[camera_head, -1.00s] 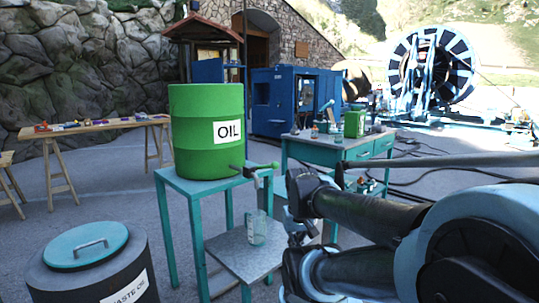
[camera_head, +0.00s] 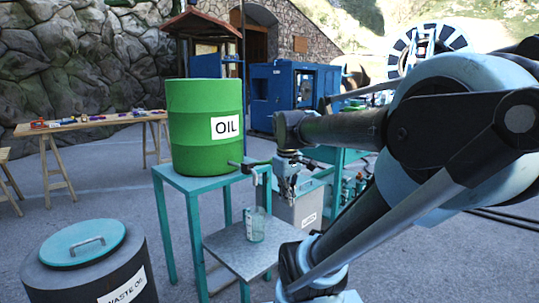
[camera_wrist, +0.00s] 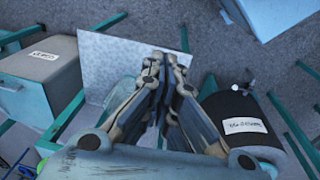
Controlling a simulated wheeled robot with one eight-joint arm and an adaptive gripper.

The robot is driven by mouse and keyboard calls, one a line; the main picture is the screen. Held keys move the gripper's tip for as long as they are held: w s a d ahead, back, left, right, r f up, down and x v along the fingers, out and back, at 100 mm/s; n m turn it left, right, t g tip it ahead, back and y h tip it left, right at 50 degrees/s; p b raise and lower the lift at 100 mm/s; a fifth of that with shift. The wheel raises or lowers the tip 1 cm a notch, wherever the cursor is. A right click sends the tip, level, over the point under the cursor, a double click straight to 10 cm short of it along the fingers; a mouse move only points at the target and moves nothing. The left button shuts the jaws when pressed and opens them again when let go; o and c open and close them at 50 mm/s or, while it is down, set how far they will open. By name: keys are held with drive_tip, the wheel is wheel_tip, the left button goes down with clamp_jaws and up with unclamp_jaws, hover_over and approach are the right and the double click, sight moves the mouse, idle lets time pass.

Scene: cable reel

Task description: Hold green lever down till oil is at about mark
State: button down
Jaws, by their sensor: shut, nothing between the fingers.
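The green oil drum (camera_head: 206,128) lies upright on a teal stand (camera_head: 207,183). Its tap (camera_head: 252,172) sticks out at the lower right, with the green lever (camera_head: 259,162) on top, roughly level. A clear measuring jug (camera_head: 255,224) stands on the metal shelf below the tap. The mark and any oil in it are too small to tell. My gripper (camera_head: 290,198) points down just right of the tap, seemingly apart from the lever. In the wrist view my gripper (camera_wrist: 163,65) is shut and empty, over the metal shelf (camera_wrist: 100,52); the lever is not discernible there.
A waste oil bin (camera_head: 88,262) stands at front left. A grey labelled box (camera_head: 303,206) stands behind my gripper; it also shows in the wrist view (camera_wrist: 45,68). A wooden table (camera_head: 90,125) and blue cabinet (camera_head: 290,98) stand farther back.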

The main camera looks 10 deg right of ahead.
drive_tip(key=w+a+r+n+g, duration=0.1)
drive_tip(key=w+a+r+n, duration=0.1)
drive_tip(key=w+r+n, duration=0.95)
wheel_tip(320, 180, up, 10)
drive_tip(key=n+g+h, duration=0.1)
drive_tip(key=n+h, duration=0.1)
drive_tip(key=n, duration=0.5)
hover_over(265, 162)
drive_tip(key=s+a, duration=0.1)
drive_tip(key=s, duration=0.1)
drive_tip(key=shift+s+a, duration=0.1)
drive_tip(key=shift+s, duration=0.1)
drive_tip(key=shift+f, duration=0.1)
drive_tip(key=x, duration=1.4)
drive_tip(key=shift+s+a, duration=0.15)
drive_tip(key=shift+s, duration=0.05)
